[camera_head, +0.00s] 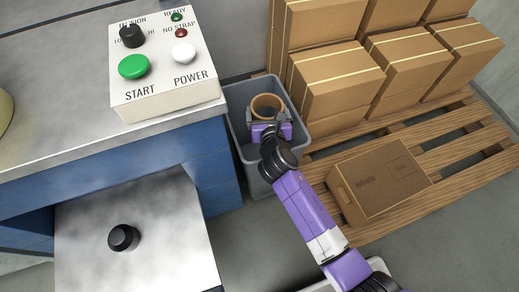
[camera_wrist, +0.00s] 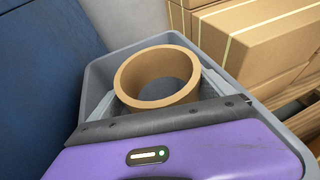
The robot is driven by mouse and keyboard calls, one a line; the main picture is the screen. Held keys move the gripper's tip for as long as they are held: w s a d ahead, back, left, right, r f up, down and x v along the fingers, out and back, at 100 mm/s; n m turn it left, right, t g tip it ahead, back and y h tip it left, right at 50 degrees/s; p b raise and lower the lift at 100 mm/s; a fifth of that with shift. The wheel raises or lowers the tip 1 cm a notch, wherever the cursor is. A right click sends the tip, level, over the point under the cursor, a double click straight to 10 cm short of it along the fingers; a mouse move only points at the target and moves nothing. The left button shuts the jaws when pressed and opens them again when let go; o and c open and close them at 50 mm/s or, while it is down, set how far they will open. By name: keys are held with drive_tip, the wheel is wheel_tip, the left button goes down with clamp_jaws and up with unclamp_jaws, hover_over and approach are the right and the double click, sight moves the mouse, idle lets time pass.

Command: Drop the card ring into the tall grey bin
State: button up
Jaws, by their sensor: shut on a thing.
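The brown card ring (camera_head: 267,104) is held between the fingers of my gripper (camera_head: 268,116) in the head view. My gripper is shut on it, over the mouth of the tall grey bin (camera_head: 239,107). In the wrist view the ring (camera_wrist: 158,76) stands beyond the purple gripper body, its opening facing up, with the bin's rim (camera_wrist: 95,75) around it. I cannot tell the exact height of the ring relative to the rim.
A blue cabinet (camera_head: 215,180) with a control box (camera_head: 165,62) on its top stands left of the bin. Stacked cartons (camera_head: 335,80) on a wooden pallet (camera_head: 450,150) stand right, with a single carton (camera_head: 378,180) at the pallet's front. A drawer-like grey panel (camera_head: 160,235) juts out at the lower left.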

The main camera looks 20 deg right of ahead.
drive_tip(key=o, duration=1.1)
drive_tip(key=shift+p+v, duration=1.5)
drive_tip(key=shift+v, duration=2.45)
drive_tip(key=shift+r, duration=0.1)
